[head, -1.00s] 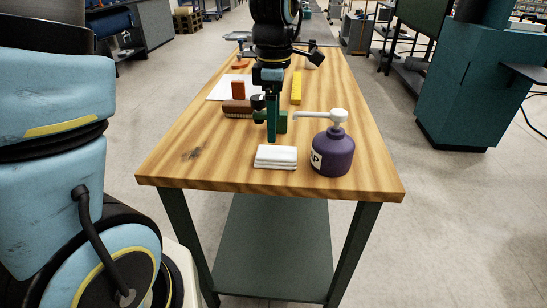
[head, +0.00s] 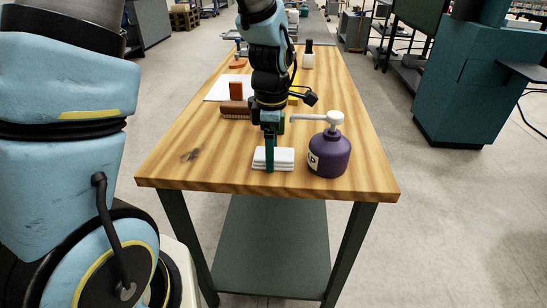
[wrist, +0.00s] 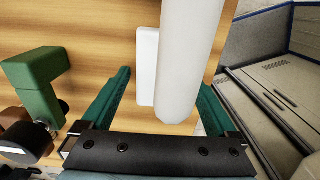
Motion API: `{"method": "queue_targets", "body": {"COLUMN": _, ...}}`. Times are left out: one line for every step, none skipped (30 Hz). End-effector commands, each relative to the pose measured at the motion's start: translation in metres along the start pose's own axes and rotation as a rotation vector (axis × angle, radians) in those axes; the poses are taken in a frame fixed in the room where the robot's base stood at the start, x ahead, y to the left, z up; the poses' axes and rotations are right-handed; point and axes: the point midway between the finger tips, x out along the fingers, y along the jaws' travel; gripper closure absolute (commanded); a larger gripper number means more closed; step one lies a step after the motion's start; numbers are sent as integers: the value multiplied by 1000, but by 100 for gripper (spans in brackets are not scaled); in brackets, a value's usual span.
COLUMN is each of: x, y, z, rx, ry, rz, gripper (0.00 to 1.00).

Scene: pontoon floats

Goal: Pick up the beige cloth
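The folded cloth (head: 287,159) looks white to off-white and lies flat near the table's front edge. My gripper (head: 269,160) is down at it, pointing downward, with one dark teal finger in front of the cloth. The wrist view shows my gripper (wrist: 160,100) open, its two fingers well apart. Between them is a white slab, apparently the cloth (wrist: 146,65). A large pale rounded bar, probably the dispenser's nozzle (wrist: 188,60), covers part of the slab. I cannot tell whether the fingers touch the cloth.
A purple pump bottle (head: 330,155) stands just right of the cloth, its white nozzle reaching toward my wrist. The table's front left is clear.

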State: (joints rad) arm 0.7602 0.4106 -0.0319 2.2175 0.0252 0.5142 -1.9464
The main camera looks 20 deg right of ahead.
Motion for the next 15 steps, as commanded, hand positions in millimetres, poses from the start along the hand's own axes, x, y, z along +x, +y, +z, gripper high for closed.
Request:
{"method": "queue_targets", "body": {"x": 0, "y": 0, "z": 0, "rx": 0, "ry": 0, "rz": 0, "gripper": 14}}
{"method": "queue_targets", "body": {"x": 0, "y": 0, "z": 0, "rx": 0, "ry": 0, "rz": 0, "gripper": 17}}
{"method": "queue_targets", "body": {"x": 0, "y": 0, "z": 0, "rx": 0, "ry": 0, "rz": 0, "gripper": 21}}
{"method": "queue_targets", "body": {"x": 0, "y": 0, "z": 0, "rx": 0, "ry": 0, "rz": 0, "gripper": 25}}
{"method": "queue_targets", "body": {"x": 0, "y": 0, "z": 0, "rx": 0, "ry": 0, "rz": 0, "gripper": 28}}
{"method": "queue_targets", "body": {"x": 0, "y": 0, "z": 0, "rx": 0, "ry": 0, "rz": 0, "gripper": 33}}
{"method": "queue_targets", "body": {"x": 0, "y": 0, "z": 0, "rx": 0, "ry": 0, "rz": 0, "gripper": 36}}
{"method": "queue_targets", "body": {"x": 0, "y": 0, "z": 0, "rx": 0, "ry": 0, "rz": 0, "gripper": 39}}
{"method": "queue_targets", "body": {"x": 0, "y": 0, "z": 0, "rx": 0, "ry": 0, "rz": 0, "gripper": 44}}
{"method": "queue_targets", "body": {"x": 0, "y": 0, "z": 0, "rx": 0, "ry": 0, "rz": 0, "gripper": 47}}
{"method": "queue_targets", "body": {"x": 0, "y": 0, "z": 0, "rx": 0, "ry": 0, "rz": 0, "gripper": 51}}
{"method": "queue_targets", "body": {"x": 0, "y": 0, "z": 0, "rx": 0, "ry": 0, "rz": 0, "gripper": 55}}
{"method": "queue_targets", "body": {"x": 0, "y": 0, "z": 0, "rx": 0, "ry": 0, "rz": 0, "gripper": 58}}
{"method": "queue_targets", "body": {"x": 0, "y": 0, "z": 0, "rx": 0, "ry": 0, "rz": 0, "gripper": 62}}
{"method": "queue_targets", "body": {"x": 0, "y": 0, "z": 0, "rx": 0, "ry": 0, "rz": 0, "gripper": 66}}
